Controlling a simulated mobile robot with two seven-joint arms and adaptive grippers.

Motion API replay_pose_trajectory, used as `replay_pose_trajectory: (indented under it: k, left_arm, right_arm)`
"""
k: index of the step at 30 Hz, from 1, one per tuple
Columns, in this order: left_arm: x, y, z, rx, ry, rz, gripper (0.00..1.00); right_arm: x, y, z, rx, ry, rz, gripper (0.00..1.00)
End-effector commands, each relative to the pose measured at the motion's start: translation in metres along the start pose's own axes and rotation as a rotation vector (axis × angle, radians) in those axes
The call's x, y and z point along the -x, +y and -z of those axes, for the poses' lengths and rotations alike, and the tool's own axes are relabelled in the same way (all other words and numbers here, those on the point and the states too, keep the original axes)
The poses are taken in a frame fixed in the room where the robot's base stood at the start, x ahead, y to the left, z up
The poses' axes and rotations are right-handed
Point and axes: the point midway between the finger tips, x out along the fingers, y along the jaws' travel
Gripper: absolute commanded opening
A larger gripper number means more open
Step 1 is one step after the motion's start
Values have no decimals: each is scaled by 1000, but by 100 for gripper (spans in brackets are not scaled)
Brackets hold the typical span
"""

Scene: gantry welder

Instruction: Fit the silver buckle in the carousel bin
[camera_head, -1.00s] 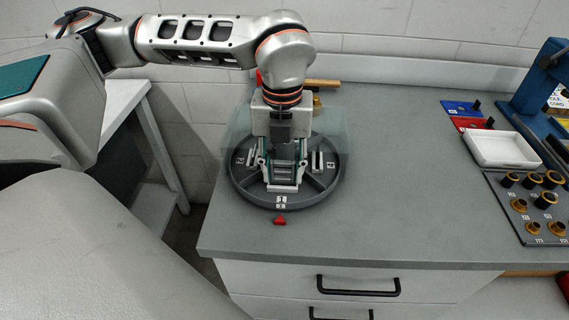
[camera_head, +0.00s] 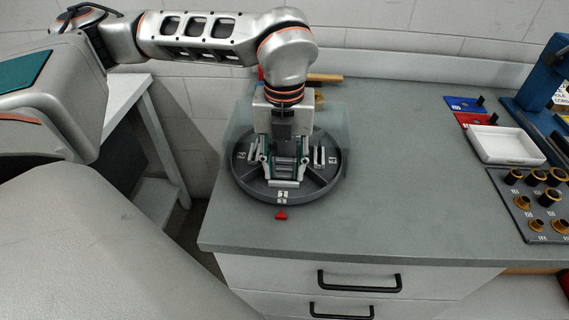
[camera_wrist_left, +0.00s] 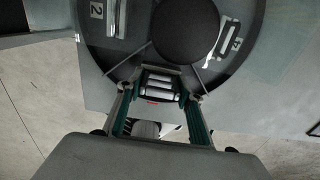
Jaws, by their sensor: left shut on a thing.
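The round dark grey carousel (camera_head: 327,190) sits at the left of the bench, divided into bins by thin walls. My left gripper (camera_head: 284,182) points down over its front bin, beside a white number label. It is shut on a silver buckle (camera_wrist_left: 158,86), a ribbed metal piece between the fingertips in the left wrist view, where the gripper (camera_wrist_left: 158,98) also shows. In the head view the fingers mostly hide the buckle. I cannot tell whether it touches the bin floor. My right gripper is not in view.
Other bins hold silver pieces, one at left (camera_head: 252,155) and one at right (camera_head: 319,156). A clear guard (camera_head: 340,125) stands around the carousel's back. A red marker (camera_head: 281,215) lies in front. A white tray (camera_head: 505,145) stands at right; the bench middle is clear.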

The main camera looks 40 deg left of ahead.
Motion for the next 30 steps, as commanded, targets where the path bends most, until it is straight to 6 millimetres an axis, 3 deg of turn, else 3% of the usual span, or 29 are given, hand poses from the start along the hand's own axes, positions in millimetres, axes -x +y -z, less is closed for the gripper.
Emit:
replay_pose_trajectory:
  k: [7, 8, 10, 23, 30]
  left_arm:
    - [-6, 0, 0, 0, 0, 0, 15]
    - [-6, 0, 0, 0, 0, 0, 39]
    - [-5, 0, 0, 0, -1, 0, 56]
    - [0, 0, 0, 0, -1, 1, 56]
    - [40, -1, -1, 0, -4, 3, 56]
  right_arm:
    - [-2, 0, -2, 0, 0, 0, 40]
    - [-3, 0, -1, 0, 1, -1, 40]
    - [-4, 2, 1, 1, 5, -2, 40]
    - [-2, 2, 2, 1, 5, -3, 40]
    - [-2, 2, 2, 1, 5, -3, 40]
